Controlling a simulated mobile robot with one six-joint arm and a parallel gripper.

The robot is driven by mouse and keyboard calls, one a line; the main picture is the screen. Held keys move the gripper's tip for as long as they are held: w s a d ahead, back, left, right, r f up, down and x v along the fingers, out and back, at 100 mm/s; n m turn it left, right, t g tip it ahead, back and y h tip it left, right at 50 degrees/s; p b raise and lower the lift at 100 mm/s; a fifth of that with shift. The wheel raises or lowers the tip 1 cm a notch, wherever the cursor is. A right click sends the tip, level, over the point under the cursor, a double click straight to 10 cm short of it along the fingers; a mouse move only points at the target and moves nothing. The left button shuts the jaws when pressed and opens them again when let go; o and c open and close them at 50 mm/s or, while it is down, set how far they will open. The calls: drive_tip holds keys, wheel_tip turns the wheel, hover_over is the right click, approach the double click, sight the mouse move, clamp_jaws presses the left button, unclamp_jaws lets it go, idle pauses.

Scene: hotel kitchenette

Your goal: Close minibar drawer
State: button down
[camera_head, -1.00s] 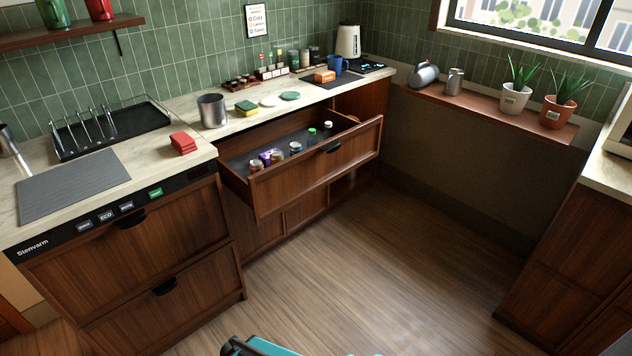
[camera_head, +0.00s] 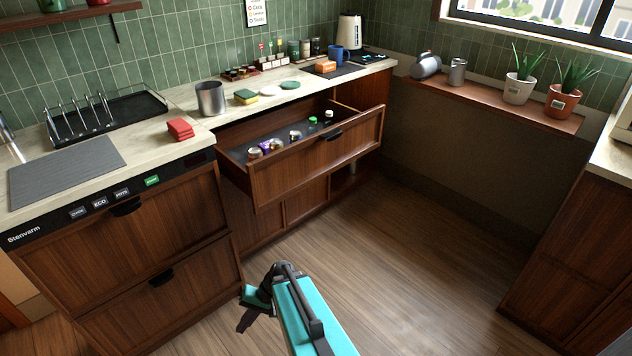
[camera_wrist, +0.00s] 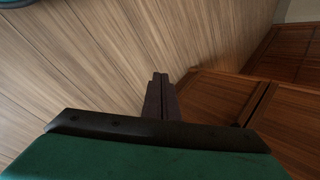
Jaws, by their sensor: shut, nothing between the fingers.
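My gripper (camera_head: 244,323) is low over the floor in front of the cabinets, below and apart from the drawer. Its dark fingers (camera_wrist: 160,78) are together and empty in the wrist view. The wrist view shows floor and wooden cabinet fronts, and I cannot make out the open drawer there.
The dishwasher (camera_head: 150,255) is shut, left of the drawer. The counter above holds a metal pot (camera_head: 211,98), sponges and a kettle (camera_head: 350,40). A ledge (camera_head: 490,102) with potted plants runs along the right wall. The wooden floor (camera_head: 400,270) is clear.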

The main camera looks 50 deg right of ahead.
sight(310, 164)
drive_tip(key=w+d+r+m+t+h+b, duration=0.1)
drive_tip(key=w+d+r+m+t, duration=0.15)
drive_tip(key=d+r, duration=0.4)
drive_tip(key=w+d+r+m+t+b, duration=0.1)
drive_tip(key=w+d+r+t, duration=0.25)
drive_tip(key=d, duration=0.65)
drive_tip(key=w+d+r+m+t+h+b, duration=0.1)
drive_tip(key=w+d+r+m+t+b, duration=0.2)
drive_tip(key=d, duration=0.5)
drive_tip(key=s+d+r+m+t+h, duration=0.1)
drive_tip(key=s+d+r+t+h, duration=0.1)
drive_tip(key=d+r, duration=0.3)
drive_tip(key=s+d+r+m+t+h, duration=0.1)
drive_tip(key=s+d+r+t+h, duration=0.1)
drive_tip(key=s+d+r, duration=0.3)
drive_tip(key=s+d+r+m+t+h+b, duration=0.1)
drive_tip(key=s+d+r+m+t+h, duration=0.1)
drive_tip(key=d+r, duration=0.5)
drive_tip(key=s+d, duration=0.1)
drive_tip(key=d, duration=0.4)
drive_tip(key=shift+s+r, duration=0.15)
drive_tip(key=shift+r, duration=0.05)
drive_tip(key=w, duration=0.9)
drive_tip(key=w+d, duration=0.1)
drive_tip(key=w, duration=0.3)
drive_tip(key=shift+w, duration=0.55)
